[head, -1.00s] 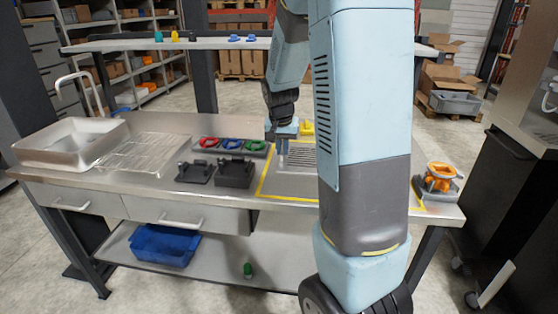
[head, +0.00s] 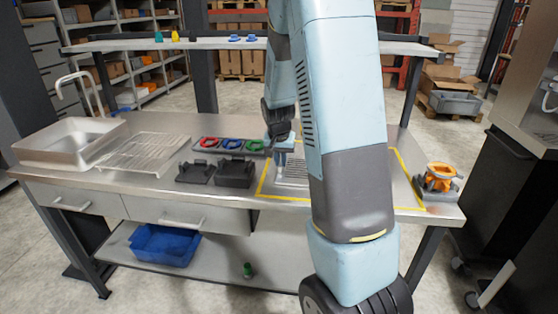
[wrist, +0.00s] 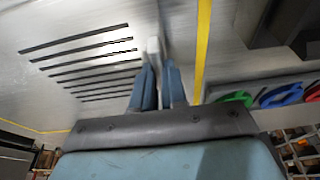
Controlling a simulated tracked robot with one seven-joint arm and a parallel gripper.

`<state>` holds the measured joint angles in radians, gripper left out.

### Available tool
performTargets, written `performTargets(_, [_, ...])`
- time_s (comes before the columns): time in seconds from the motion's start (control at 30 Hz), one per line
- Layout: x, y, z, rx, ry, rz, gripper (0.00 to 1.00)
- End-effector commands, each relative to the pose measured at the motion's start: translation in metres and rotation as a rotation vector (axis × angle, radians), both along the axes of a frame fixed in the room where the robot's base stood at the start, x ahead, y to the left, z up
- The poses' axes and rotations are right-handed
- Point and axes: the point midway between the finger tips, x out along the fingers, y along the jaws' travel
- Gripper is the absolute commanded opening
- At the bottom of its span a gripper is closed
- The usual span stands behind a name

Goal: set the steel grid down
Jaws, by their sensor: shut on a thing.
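The steel grid (head: 291,173) is a flat metal plate with dark parallel slots. In the head view it is inside the yellow-taped area of the bench, partly hidden behind my arm. My gripper (head: 281,154) is at the grid's left end, pointing down. In the wrist view my gripper (wrist: 158,65) has its two blue fingers close together on a small pale upright piece at the edge of the slotted grid (wrist: 85,60). I cannot tell whether the grid touches the bench or hangs just above it.
Yellow tape (head: 402,178) outlines the area. Left of it are black holders (head: 235,172) and a tray of coloured rings (head: 229,145). A wire rack (head: 140,152) and basin (head: 70,142) stand further left. An orange part (head: 440,176) stands at the right end.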

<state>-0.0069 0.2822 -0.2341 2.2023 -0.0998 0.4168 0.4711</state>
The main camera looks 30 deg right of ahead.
Motion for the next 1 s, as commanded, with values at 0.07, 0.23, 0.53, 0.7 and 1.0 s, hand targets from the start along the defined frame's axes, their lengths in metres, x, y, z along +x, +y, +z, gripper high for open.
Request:
performTargets(0.07, [0.0,0.0,-0.002,0.0,0.0,0.0,0.0])
performTargets(0.23, [0.0,0.0,-0.002,0.0,0.0,0.0,0.27])
performTargets(0.53, [0.0,0.0,-0.002,0.0,0.0,0.001,0.38])
performTargets(0.7, [-0.001,0.001,0.005,0.0,-0.001,0.001,0.38])
performTargets(1.0, [-0.01,0.009,0.048,0.0,-0.004,0.004,0.38])
